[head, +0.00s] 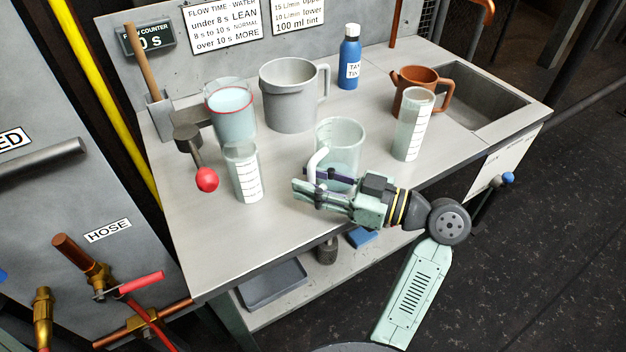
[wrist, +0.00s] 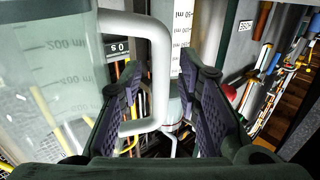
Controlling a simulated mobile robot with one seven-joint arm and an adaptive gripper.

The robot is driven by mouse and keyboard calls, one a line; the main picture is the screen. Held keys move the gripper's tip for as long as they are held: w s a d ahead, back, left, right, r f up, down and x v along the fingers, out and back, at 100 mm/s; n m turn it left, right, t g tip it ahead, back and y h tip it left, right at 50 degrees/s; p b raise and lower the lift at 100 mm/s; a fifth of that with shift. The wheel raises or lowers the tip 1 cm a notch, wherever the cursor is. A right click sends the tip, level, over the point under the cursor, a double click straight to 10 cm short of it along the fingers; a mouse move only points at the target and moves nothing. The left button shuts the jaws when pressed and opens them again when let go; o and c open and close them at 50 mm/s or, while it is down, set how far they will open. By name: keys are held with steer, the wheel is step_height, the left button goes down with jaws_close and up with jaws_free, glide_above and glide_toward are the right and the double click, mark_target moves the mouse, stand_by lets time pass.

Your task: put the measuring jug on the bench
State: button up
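The measuring jug (head: 343,140) is a clear, pale green vessel with a white handle (head: 318,162). It appears upright at the front middle of the bench (head: 225,255); my gripper partly hides its lower side. In the wrist view the jug (wrist: 45,75) fills the left side, with ml marks on its wall. My gripper (head: 308,184) is at the handle side of the jug. In the wrist view its two purple-padded fingers (wrist: 163,110) are spread apart, with the white handle (wrist: 158,80) showing between them. I cannot tell whether either finger touches it.
Clear measuring cylinders stand left (head: 243,172) and right (head: 413,125) of the jug. A grey pitcher (head: 288,95), a red-rimmed cup (head: 231,112), a blue bottle (head: 349,60) and a brown can (head: 415,82) stand behind. A red-knobbed lever (head: 206,179) is at left. The front-left bench is clear.

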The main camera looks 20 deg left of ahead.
steer(key=shift+r, duration=0.2)
steer(key=shift+d, duration=0.2)
steer(key=d+b, duration=0.2)
steer(key=d, duration=0.9)
steer(key=shift+d, duration=0.35)
